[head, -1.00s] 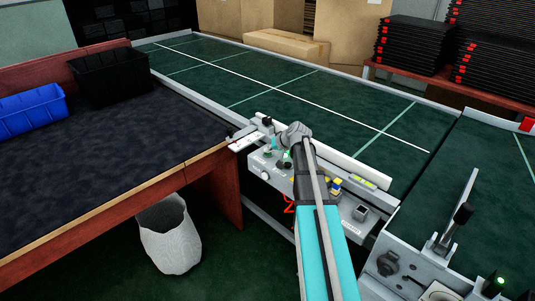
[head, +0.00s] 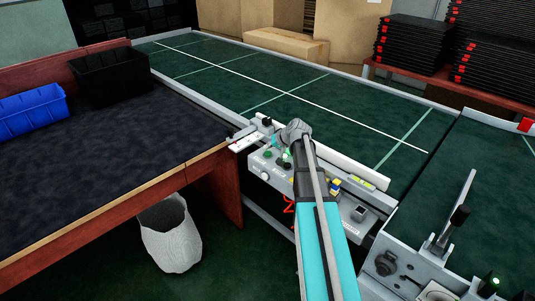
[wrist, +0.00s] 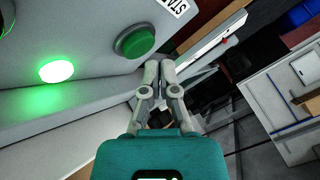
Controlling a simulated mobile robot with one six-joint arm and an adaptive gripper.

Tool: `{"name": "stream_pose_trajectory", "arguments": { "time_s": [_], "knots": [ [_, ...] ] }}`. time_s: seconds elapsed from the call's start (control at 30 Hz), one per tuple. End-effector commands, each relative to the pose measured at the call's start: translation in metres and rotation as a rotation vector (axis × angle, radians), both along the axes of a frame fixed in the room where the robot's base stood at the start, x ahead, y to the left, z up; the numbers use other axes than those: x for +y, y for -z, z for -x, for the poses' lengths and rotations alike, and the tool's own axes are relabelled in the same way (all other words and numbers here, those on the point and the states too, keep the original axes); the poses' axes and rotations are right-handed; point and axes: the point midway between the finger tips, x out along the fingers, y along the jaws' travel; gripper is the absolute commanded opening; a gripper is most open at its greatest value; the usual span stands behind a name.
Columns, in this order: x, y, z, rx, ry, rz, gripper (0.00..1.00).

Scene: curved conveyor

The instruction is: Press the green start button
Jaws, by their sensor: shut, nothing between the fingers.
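The green start button (wrist: 135,41) is a round dark green cap in a darker ring, on a pale grey panel beside a partly visible "STA…" label. In the head view the button (head: 268,154) sits at the left of the control box (head: 264,172). My gripper (wrist: 161,66) is shut and empty, its fingertips together just beside and below the button in the wrist view. A small gap shows between them there; I cannot tell the depth. In the head view my wrist covers part of the box and hides the fingertips.
A lit green lamp (wrist: 57,71) is on the panel left of the button. The conveyor belt (head: 300,95) runs behind the box. A dark worktable (head: 100,165) stands left, with a white bin (head: 170,240) below it.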

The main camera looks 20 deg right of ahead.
Motion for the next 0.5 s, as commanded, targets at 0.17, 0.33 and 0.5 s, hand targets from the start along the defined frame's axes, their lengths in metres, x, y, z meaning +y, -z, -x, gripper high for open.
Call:
{"name": "stream_pose_trajectory", "arguments": {
  "time_s": [0.17,0.33,0.5],
  "knots": [
    [0.0,-0.008,0.0,0.0,0.0,0.0,0.0],
    [0.0,-0.021,0.0,0.0,0.0,0.0,0.0],
    [0.0,-0.033,0.0,0.0,0.0,0.0,0.0]
  ]
}}
